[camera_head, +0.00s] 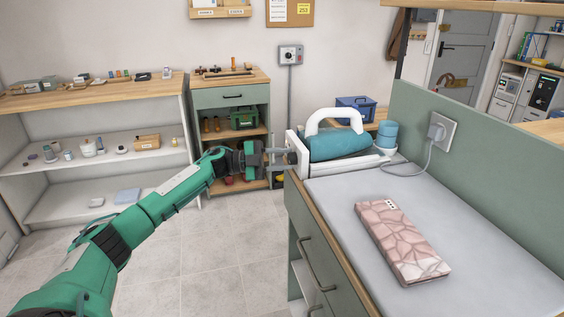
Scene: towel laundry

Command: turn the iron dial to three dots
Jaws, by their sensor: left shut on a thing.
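The iron (338,145) has a teal body and a white handle, and rests on a white stand (362,165) at the far end of the grey-topped counter. My left gripper (284,157) reaches in from the left, its fingers shut at the stand's near-left white end panel. They are closed on a small part there, which looks like the dial; the fingers hide most of it. The dial's dots are too small to read. My right gripper is not in view.
A grey cord runs from the iron's stand to a wall socket (438,131) on the green panel. Shelves (90,165) and a drawer cabinet (232,97) stand behind my left arm.

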